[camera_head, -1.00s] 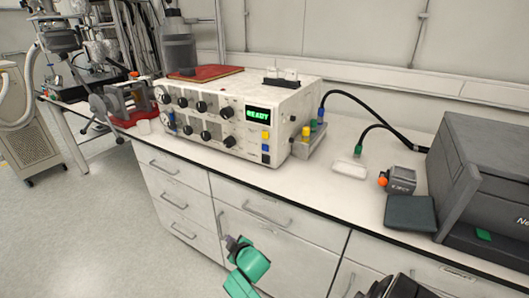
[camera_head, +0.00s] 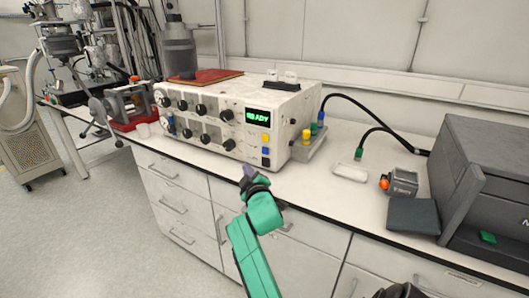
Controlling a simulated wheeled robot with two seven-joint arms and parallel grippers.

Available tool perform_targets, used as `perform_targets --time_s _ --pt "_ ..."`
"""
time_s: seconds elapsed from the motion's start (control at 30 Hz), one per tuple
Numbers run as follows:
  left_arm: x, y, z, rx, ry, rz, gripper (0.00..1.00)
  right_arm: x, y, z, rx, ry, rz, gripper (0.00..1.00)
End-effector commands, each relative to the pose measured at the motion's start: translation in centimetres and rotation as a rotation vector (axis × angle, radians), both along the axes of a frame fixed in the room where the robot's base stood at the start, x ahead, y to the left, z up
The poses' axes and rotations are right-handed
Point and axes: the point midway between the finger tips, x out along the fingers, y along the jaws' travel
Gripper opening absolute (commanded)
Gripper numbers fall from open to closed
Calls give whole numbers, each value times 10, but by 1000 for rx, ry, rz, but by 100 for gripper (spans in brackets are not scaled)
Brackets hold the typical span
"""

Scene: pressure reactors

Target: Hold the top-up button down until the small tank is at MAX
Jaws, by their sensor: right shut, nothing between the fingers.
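A white control box (camera_head: 238,117) with black knobs and a green lit display (camera_head: 264,117) reading READY stands on the bench. Below the display are a yellow button (camera_head: 266,138) and blue buttons (camera_head: 266,151); I cannot read which is the top-up button. I cannot make out a small tank with a MAX mark.
A small grey box with an orange button (camera_head: 384,184), a dark pad (camera_head: 413,215) and a large dark machine (camera_head: 487,175) are at the right. Black cables (camera_head: 372,110) run behind. A red-based device (camera_head: 131,122) stands left. The bench (camera_head: 325,205) is clear in front of the white tray (camera_head: 350,172).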

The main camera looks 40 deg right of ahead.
Motion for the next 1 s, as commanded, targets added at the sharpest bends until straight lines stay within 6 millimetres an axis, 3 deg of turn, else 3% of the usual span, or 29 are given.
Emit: perform_targets --time_s 0.5,1.0 --pt "0 0 3 0 0 -2 0 21 -69 1 -1 1 -1 0" --pt "0 0 3 0 -1 -2 0 23 -76 0 1 0 -1 0"
